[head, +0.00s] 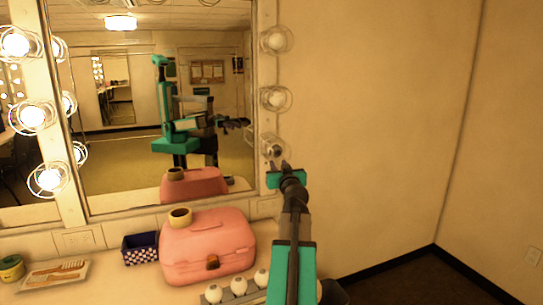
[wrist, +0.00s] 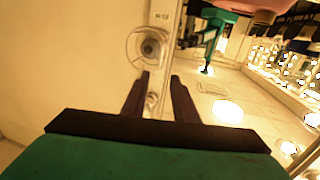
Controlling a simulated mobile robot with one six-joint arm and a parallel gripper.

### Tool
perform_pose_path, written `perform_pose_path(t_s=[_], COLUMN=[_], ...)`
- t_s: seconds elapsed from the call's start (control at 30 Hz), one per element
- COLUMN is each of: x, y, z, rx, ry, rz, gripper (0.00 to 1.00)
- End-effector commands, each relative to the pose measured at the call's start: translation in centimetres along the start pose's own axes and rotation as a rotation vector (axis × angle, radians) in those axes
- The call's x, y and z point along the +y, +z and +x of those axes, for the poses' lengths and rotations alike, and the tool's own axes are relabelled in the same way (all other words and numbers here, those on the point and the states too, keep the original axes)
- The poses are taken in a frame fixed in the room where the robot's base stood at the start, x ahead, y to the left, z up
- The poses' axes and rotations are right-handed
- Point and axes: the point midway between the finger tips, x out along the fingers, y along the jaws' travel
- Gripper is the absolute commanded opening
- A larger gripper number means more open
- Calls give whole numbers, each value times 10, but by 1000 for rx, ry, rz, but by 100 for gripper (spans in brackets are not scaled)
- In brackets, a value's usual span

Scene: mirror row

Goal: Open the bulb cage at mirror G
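The bulb cage (head: 273,148) at the lower right of the mirror frame is a pale wire cage around a dark grey centre. It also shows in the wrist view (wrist: 149,47), just beyond my fingertips. My gripper (head: 279,165) is just below and in front of it in the head view. In the wrist view my gripper (wrist: 161,77) has its two dark fingers apart with nothing held between them. I cannot tell whether a finger touches the cage. The mirror (head: 120,100) reflects the room and my arm. I cannot read its letter.
Two more unlit caged bulbs (head: 274,98) (head: 275,40) sit above; lit ones (head: 32,116) line the left post. A pink case (head: 208,250), tape roll (head: 180,217), blue box (head: 140,247) and several white bulbs (head: 239,286) are on the counter.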

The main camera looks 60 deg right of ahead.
Motion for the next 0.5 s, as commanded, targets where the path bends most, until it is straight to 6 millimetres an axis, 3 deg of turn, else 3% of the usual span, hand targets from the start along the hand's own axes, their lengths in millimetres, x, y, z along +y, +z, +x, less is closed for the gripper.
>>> perform_pose_path(t_s=[0.5], x=[-1], y=[-2], z=[47], rx=[-1], ry=[-2], rz=[1], gripper=[26])
